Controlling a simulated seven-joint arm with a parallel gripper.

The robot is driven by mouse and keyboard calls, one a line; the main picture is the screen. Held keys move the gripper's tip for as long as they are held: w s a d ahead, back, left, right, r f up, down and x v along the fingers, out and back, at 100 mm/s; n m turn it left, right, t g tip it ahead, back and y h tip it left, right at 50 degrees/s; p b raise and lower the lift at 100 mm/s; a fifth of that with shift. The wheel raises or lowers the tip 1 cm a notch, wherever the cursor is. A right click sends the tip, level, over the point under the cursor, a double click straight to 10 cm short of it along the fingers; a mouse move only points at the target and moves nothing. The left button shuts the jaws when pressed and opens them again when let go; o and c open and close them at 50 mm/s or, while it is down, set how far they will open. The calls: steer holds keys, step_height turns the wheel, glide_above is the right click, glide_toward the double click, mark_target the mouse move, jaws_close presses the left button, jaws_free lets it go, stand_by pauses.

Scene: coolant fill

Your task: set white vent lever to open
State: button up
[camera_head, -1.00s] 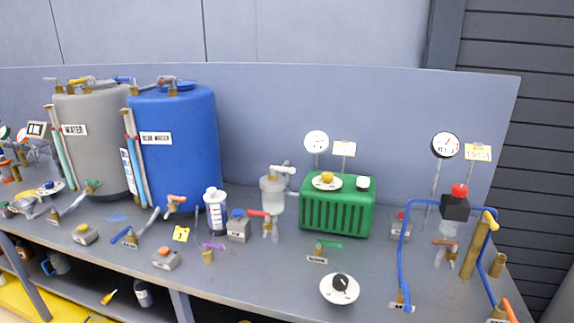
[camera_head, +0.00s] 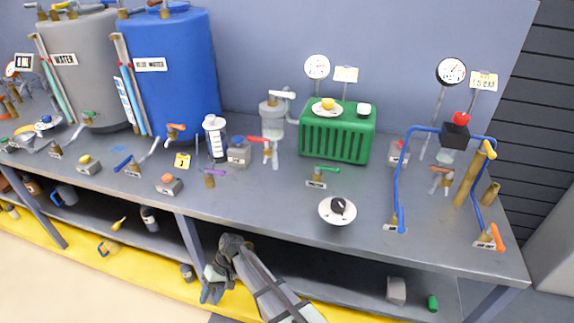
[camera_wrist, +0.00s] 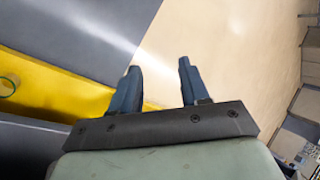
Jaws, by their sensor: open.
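A white lever (camera_head: 282,94) sits on top of a clear jar-like vessel (camera_head: 272,118), left of the green ribbed box (camera_head: 335,138) on the bench. It points roughly sideways, to the right. I cannot read any marking of its open or closed side. My gripper (camera_head: 208,284) is low in front of the bench, below the tabletop and well away from the lever. In the wrist view my gripper (camera_wrist: 159,68) has its two fingers apart with nothing between them. The white lever is not in the wrist view.
A red-handled valve (camera_head: 268,139) stands just in front of the vessel, with a white cylinder (camera_head: 214,137) to its left. The bench front edge (camera_head: 262,226) lies between my gripper and the tabletop. Blue pipes (camera_head: 401,180) rise at the right.

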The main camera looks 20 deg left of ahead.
steer(key=s+a+r+n, duration=0.1)
steer(key=a+r+n, duration=0.1)
steer(key=a+r, duration=0.45)
steer(key=w+r+n+t, duration=0.1)
steer(key=w+r+n, duration=0.2)
steer(key=w+r, duration=0.55)
steer(key=w+r+n+t, duration=0.1)
steer(key=w+r+n, duration=0.25)
steer(key=r, duration=0.95)
steer(key=t+h, duration=0.3)
steer(key=t, duration=0.3)
glide_toward(287, 93)
steer(key=f, duration=0.2)
steer(key=w+f, duration=0.1)
steer(key=f, duration=0.5)
steer(key=shift+w+f, duration=0.15)
steer(key=shift+w, duration=0.1)
jaws_close()
